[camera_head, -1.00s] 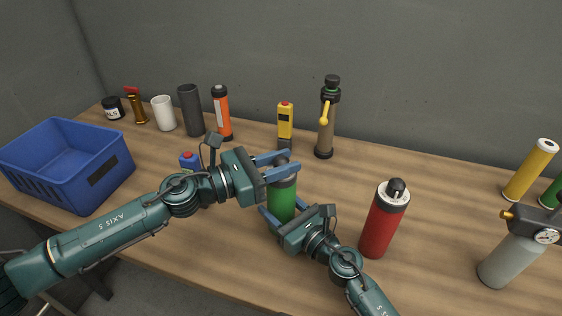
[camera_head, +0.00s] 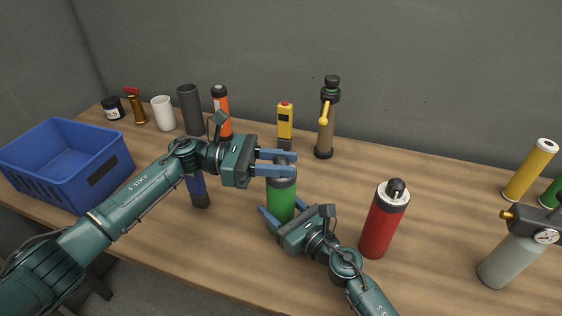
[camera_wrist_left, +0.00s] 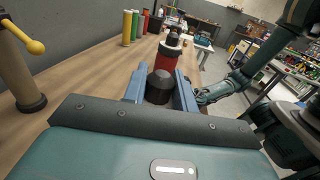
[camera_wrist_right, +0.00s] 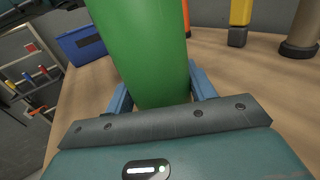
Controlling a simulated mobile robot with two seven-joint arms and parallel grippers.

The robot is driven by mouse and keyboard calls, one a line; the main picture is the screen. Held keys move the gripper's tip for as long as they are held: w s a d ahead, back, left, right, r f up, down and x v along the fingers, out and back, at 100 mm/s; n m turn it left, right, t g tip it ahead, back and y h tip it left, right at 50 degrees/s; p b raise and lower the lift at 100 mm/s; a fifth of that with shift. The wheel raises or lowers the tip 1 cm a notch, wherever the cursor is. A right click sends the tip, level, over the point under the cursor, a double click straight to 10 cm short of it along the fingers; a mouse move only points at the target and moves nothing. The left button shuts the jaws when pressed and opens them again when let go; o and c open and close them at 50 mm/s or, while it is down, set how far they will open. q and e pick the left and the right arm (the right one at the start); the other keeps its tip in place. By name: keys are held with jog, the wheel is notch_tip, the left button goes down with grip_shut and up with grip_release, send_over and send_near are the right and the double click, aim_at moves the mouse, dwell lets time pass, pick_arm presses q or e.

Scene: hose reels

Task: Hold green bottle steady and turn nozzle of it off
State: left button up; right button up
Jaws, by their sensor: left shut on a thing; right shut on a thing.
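The green bottle (camera_head: 281,204) stands upright on the wooden table, with a grey collar at its top. My right gripper (camera_head: 268,218) is shut on the lower body of the bottle; the green body fills the space between its fingers in the right wrist view (camera_wrist_right: 155,60). My left gripper (camera_head: 285,163) is at the bottle's top, with its fingers shut on the dark nozzle (camera_wrist_left: 160,88), which shows between them in the left wrist view. In the head view the fingers mostly hide the nozzle.
A red bottle (camera_head: 384,222) stands close to the right of my right gripper. A grey bottle with a gauge (camera_head: 508,262) is farther right. A blue crate (camera_head: 62,170) is at the left. Tubes, a yellow device (camera_head: 285,120) and a brown cylinder (camera_head: 325,125) line the back.

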dwell(0.5)
pick_arm(q)
jog(key=o, duration=1)
jog(key=shift+c, duration=0.2)
jog(key=w+a, duration=0.2)
jog(key=a, duration=1)
